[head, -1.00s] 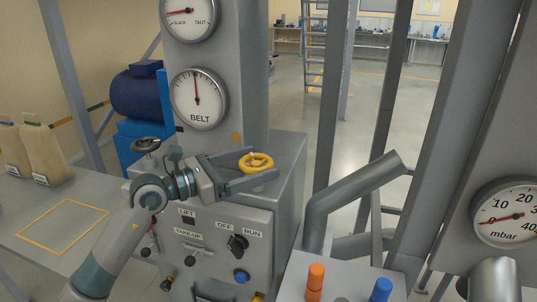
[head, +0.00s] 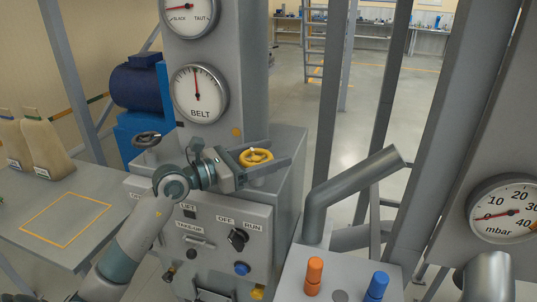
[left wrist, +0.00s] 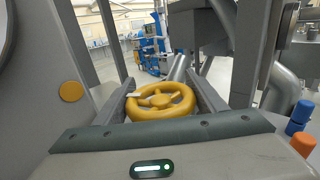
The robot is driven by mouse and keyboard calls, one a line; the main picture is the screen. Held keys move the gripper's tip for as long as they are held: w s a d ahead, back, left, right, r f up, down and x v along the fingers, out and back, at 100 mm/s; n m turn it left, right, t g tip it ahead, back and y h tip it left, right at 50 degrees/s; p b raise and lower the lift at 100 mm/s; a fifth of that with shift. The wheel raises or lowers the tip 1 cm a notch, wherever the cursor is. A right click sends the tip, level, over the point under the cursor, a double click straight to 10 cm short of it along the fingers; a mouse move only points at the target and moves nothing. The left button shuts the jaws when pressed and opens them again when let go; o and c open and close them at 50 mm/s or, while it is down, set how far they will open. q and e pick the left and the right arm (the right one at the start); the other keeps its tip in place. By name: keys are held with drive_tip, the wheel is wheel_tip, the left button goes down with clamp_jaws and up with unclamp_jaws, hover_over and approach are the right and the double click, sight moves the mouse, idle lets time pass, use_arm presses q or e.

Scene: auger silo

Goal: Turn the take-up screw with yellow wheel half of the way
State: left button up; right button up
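The take-up screw's yellow wheel (head: 257,158) lies flat on top of the grey control cabinet, below the BELT dial. My left gripper (head: 279,152) reaches in from the left, with one finger on the far side and one on the near side of the wheel. In the left wrist view the yellow wheel (left wrist: 161,102) stands between the two fingers of my left gripper (left wrist: 160,82). The fingers are apart, with a small gap showing at the right; contact at the left rim is unclear. A white mark shows on the wheel's left rim. My right gripper is out of view.
A dark handwheel (head: 146,139) stands left of my wrist. The cabinet front has a selector knob (head: 238,237) and a blue button (head: 242,268). A slanted grey pipe (head: 350,190) and orange (head: 314,275) and blue (head: 376,287) pegs are to the right.

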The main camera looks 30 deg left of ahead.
use_arm(q)
drive_tip(key=shift+r+y+p, duration=0.2)
drive_tip(key=shift+y+p, duration=0.1)
drive_tip(key=shift+p, duration=0.45)
drive_tip(key=shift+a+n+t+y+p, duration=0.1)
drive_tip(key=shift+n+t+y+p, duration=0.3)
drive_tip(key=shift+n+y+p, duration=0.45)
drive_tip(key=shift+w+a+f+n+t+y+p, duration=0.2)
drive_tip(key=shift+n+t+y+p, duration=0.3)
drive_tip(key=shift+y+p, duration=0.5)
drive_tip(key=o, duration=1.1)
drive_tip(key=shift+a, duration=0.1)
drive_tip(key=shift+s, duration=0.2)
